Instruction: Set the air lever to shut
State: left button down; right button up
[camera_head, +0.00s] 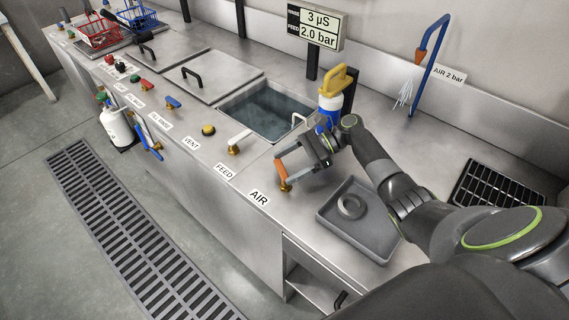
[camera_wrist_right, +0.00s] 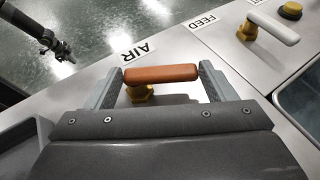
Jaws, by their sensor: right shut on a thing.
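The air lever (camera_head: 280,172) has an orange handle on a brass base, beside the AIR label (camera_head: 258,197) on the steel counter. In the right wrist view the orange handle (camera_wrist_right: 165,73) lies crosswise, its brass base under its left end. My right gripper (camera_head: 280,167) is shut on this handle, with one finger at each end of it. My left gripper is not in the head view.
The white FEED lever (camera_head: 239,139) stands to the left of the air lever. A grey tray (camera_head: 327,213) with a ring in it is close on the right. A water basin (camera_head: 265,108) and a yellow-handled blue and white bottle (camera_head: 330,100) stand behind.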

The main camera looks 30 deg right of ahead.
jog(key=shift+s+f, duration=0.1)
jog(key=shift+f, duration=0.05)
jog(key=o, duration=1.4)
jog(key=shift+r, duration=0.2)
notch_tip(320, 180, up, 10)
jog(key=shift+f, duration=0.1)
jog(key=shift+c, duration=0.4)
